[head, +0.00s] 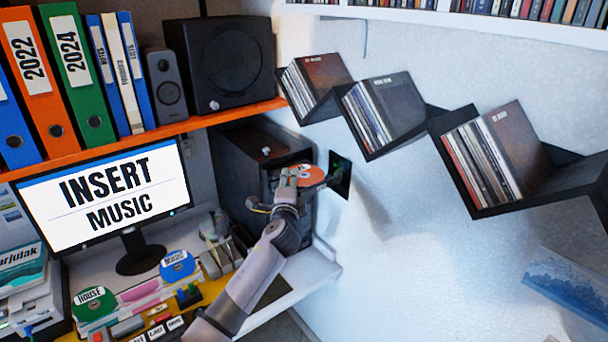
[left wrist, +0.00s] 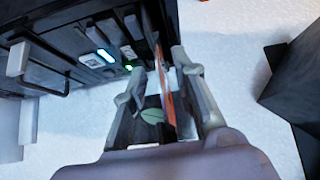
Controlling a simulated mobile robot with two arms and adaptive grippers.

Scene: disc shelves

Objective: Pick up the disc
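An orange disc (head: 305,175) with a white label is at the front of the black computer tower (head: 240,150). My left gripper (head: 285,187) is right at the disc in the head view. In the left wrist view the disc (left wrist: 165,85) is seen nearly edge-on, its far end close to the tower front (left wrist: 70,55). It lies between the two fingers of the left gripper (left wrist: 162,78), which stand apart with gaps visible on both sides of the disc. Whether the disc's far end sits in a slot is unclear. My right gripper is not in view.
A green disc (head: 93,303) and a blue disc (head: 177,266) lie among the clutter on the desk. A monitor (head: 105,198) reading "INSERT MUSIC" stands left of the tower. Angled black shelves (head: 470,192) with records hang on the right wall. A dark panel (head: 341,176) is right beside the disc.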

